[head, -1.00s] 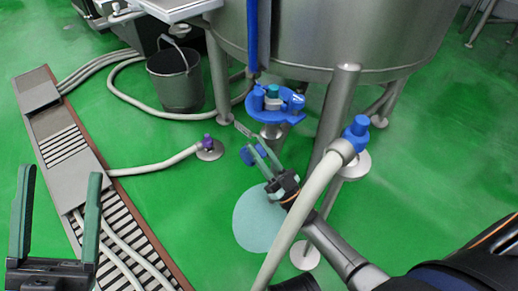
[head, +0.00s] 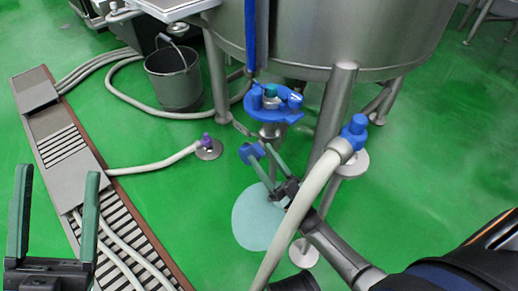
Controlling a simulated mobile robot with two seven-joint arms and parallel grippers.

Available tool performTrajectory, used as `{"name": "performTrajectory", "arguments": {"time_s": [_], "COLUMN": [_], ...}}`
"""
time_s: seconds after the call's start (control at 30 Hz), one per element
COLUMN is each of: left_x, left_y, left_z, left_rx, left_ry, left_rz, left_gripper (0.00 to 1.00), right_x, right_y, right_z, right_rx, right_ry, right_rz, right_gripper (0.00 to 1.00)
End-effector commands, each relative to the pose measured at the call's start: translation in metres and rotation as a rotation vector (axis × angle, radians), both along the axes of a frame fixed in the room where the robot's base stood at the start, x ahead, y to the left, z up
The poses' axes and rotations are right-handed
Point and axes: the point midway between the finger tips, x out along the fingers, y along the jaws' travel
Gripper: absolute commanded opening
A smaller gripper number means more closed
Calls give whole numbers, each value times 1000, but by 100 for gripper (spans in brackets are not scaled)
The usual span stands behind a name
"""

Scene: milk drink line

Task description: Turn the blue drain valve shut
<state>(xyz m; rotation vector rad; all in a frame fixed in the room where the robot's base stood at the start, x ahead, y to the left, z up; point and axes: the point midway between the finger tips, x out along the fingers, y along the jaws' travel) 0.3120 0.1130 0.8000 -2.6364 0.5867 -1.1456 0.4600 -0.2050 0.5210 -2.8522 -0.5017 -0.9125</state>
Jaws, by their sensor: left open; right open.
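The blue drain valve handle (head: 249,152) shows low under the steel tank, below a grey pipe outlet. My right gripper (head: 261,151) is open, its two green-padded fingers pointing up and left at the handle. The fingertips are at the handle, with one finger on either side of part of it; I cannot tell whether they touch it. Whether the valve is open or shut is too small to tell. My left gripper (head: 57,180) is open and empty at the lower left, over the floor and the drain channel, far from the valve.
A blue round holder (head: 287,115) stands just above my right gripper. A pale hose (head: 298,215) with a blue end crosses in front of my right arm. A tank leg (head: 333,115) is close by. A pale puddle (head: 254,222) lies below. A bucket (head: 173,82) stands further left.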

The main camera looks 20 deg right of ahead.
Motion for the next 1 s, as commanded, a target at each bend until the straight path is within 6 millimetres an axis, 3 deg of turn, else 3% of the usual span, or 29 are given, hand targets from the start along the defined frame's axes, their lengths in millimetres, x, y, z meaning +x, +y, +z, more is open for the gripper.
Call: {"name": "performTrajectory", "arguments": {"time_s": [0.2, 0.43, 0.83, 1.0], "left_x": [0, 0, 0, 0], "left_y": [0, 0, 0, 0], "left_z": [3, 0, 0, 0], "left_rx": [-3, -2, 0, 2], "left_ry": [-1, -1, 0, 3], "left_rz": [-2, -2, -2, -2], "left_gripper": [71, 71, 71, 71], "right_x": [-39, -66, -75, -70], "right_y": [-15, -25, -28, -26], "right_z": [-30, -51, -57, -50], "right_rx": [-1, 0, 1, -7], "right_ry": [5, 3, 0, -1], "right_rz": [-1, -1, -1, 0], "right_gripper": [55, 55, 55, 38]}}
